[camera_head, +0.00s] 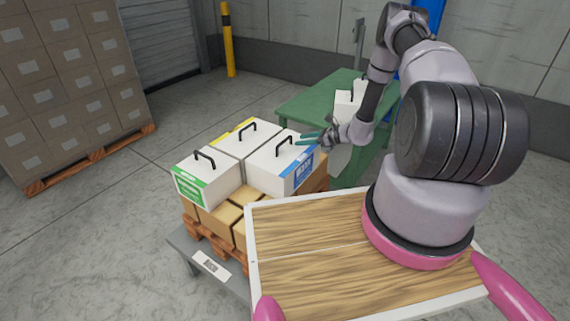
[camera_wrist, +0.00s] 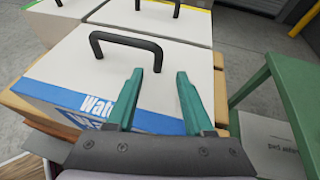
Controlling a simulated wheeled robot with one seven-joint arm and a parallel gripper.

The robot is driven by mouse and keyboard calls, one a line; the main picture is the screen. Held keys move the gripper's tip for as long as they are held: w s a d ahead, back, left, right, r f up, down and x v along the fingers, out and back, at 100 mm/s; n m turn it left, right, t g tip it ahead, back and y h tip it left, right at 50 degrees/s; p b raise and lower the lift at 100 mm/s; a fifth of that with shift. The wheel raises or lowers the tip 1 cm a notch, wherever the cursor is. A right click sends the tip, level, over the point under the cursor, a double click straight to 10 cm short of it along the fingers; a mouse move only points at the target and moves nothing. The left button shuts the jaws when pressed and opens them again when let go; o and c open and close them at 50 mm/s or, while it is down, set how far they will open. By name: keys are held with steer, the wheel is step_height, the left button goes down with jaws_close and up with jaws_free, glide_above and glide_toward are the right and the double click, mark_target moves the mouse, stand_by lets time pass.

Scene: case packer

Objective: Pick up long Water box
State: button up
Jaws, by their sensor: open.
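The long Water box (camera_head: 276,163) is white with a blue label strip and a black top handle. It stands at the right end of a row of white boxes on brown cartons. In the wrist view the Water box (camera_wrist: 70,67) fills the left side, with its handle (camera_wrist: 128,42) beyond my fingertips. My gripper (camera_head: 305,138) is over the right part of the box. Its teal fingers, seen in the wrist view (camera_wrist: 160,78), are apart with nothing between them. The handle is not between the fingers. I cannot tell the exact height of the fingertips above the box.
A green-labelled box (camera_head: 207,177) and a yellow-edged box (camera_head: 242,140) stand beside the Water box. A green table (camera_head: 310,98) with white boxes is behind. A pallet of cartons (camera_head: 60,90) stands at the far left. Open floor lies between.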

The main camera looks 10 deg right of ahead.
steer(key=x, duration=0.3)
steer(key=shift+w+a+f, duration=0.1)
steer(key=shift+a+f, duration=0.05)
steer(key=shift+a, duration=0.15)
jaws_close()
stand_by(1.0)
